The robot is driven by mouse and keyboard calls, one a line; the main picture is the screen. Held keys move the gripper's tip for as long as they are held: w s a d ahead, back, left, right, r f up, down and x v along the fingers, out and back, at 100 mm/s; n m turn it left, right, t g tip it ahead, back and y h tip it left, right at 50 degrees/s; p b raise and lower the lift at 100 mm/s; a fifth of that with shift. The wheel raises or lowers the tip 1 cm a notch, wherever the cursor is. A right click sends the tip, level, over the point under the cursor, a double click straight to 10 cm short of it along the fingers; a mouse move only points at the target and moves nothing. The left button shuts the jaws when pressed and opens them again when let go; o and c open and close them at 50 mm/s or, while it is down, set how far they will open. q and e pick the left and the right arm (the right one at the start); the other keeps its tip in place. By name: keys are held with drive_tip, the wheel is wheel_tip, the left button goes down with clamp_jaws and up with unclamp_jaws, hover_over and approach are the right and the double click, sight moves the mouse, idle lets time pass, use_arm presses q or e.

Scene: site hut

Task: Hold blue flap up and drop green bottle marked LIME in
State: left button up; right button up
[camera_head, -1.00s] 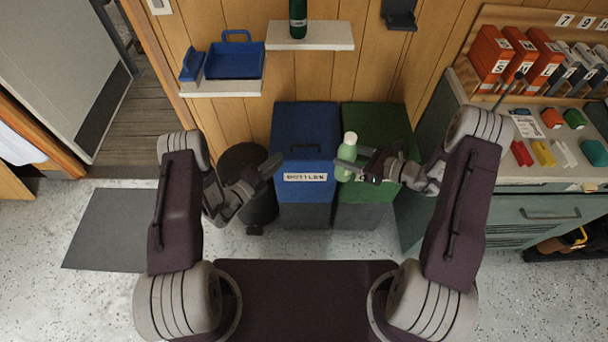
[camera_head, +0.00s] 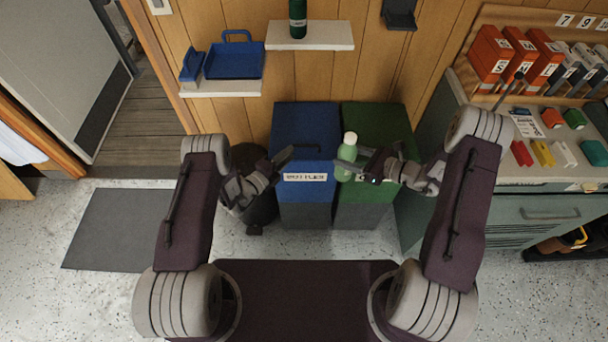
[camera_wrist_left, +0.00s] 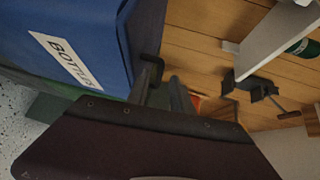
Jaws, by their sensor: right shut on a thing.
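The blue flap (camera_head: 305,125) is the lid of the blue bin, lying closed, with a black bar handle (camera_head: 318,149) and a label reading BOTTLES. My left gripper (camera_head: 289,153) is at the left end of the handle. In the left wrist view its two fingers (camera_wrist_left: 165,90) stand apart, close to the handle's end (camera_wrist_left: 153,66); I cannot tell whether they touch it. My right gripper (camera_head: 357,166) is shut on the light green bottle (camera_head: 346,172), upright with a white cap, over the green bin's left side. No LIME marking is readable on it.
A green-lidded bin (camera_head: 378,128) stands right of the blue one, and a dark round bin (camera_head: 250,160) stands left. A wall shelf (camera_head: 325,38) above holds a dark green bottle (camera_head: 298,20). A workbench (camera_head: 490,175) with colored items is at right.

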sight(298, 145)
use_arm(q)
drive_tip(key=shift+x, duration=3.05)
clamp_jaws()
drive_tip(key=shift+o, duration=0.6)
unclamp_jaws()
